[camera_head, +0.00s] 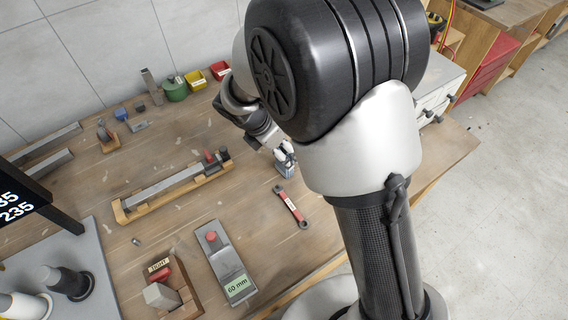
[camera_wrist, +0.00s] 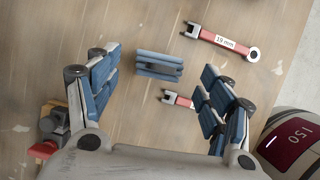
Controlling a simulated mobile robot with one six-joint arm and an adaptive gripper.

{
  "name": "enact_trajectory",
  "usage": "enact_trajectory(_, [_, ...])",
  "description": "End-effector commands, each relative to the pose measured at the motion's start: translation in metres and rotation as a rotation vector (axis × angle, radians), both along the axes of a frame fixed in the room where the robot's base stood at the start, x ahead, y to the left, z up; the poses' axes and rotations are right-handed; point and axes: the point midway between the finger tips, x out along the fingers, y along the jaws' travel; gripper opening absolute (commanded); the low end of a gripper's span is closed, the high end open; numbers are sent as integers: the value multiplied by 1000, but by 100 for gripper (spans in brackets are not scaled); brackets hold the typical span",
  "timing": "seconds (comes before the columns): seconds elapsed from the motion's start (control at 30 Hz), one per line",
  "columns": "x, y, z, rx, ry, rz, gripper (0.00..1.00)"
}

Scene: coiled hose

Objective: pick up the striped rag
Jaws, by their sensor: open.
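The striped rag (camera_wrist: 158,66) is a small blue-grey folded piece with darker stripes. It lies on the wooden bench in the wrist view, between and slightly beyond my spread fingers. My gripper (camera_wrist: 161,82) is open, with blue-padded fingers left and right of the rag and a clear gap on both sides. No contact shows. In the head view my gripper (camera_head: 284,157) points down at the bench, and a bluish patch under it seems to be the rag, mostly hidden by the fingers.
A red 19 mm wrench (camera_wrist: 222,42) lies close to the rag, and another red wrench (camera_wrist: 178,100) is partly behind my right finger. A long bar fixture (camera_head: 172,188) lies left of my gripper. A 60 mm gauge (camera_head: 226,263) stands nearer.

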Motion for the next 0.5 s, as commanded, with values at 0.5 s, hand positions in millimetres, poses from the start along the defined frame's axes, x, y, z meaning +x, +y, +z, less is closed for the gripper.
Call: enact_trajectory(0.5, [14,-16,-48,0,1,-4,73])
